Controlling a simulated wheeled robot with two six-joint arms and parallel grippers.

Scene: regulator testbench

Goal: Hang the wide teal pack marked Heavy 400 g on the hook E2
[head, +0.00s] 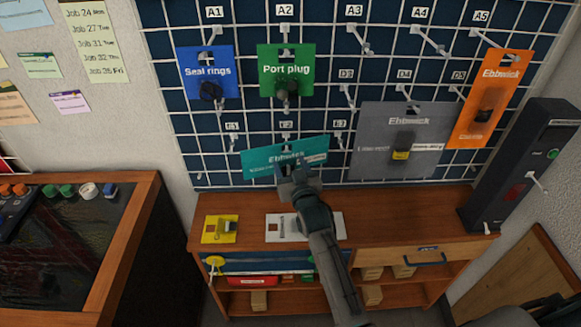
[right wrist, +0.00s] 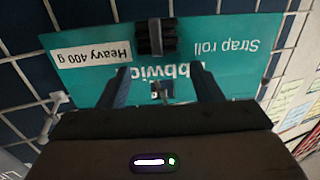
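The wide teal pack (head: 262,163) is up against the wire grid under the E2 label (head: 286,125), slightly tilted. In the right wrist view the teal pack (right wrist: 222,30) appears upside down, with a white "Heavy 400 g" label (right wrist: 90,54) and a black roll (right wrist: 155,38). My right gripper (head: 291,168) is in front of the pack; in the wrist view its fingers (right wrist: 162,86) are spread apart. A small pale metal piece shows at a dark slot in the pack between them, apparently the hook; whether it passes through is unclear. My left gripper is not in view.
Seal rings (head: 195,84) and Port plug (head: 270,62) packs hang above. A grey pack (head: 375,140) hangs close on the right, an orange pack (head: 500,85) beyond it. A yellow pack (head: 213,236) and a white card (head: 274,236) lie on the wooden bench (head: 400,220).

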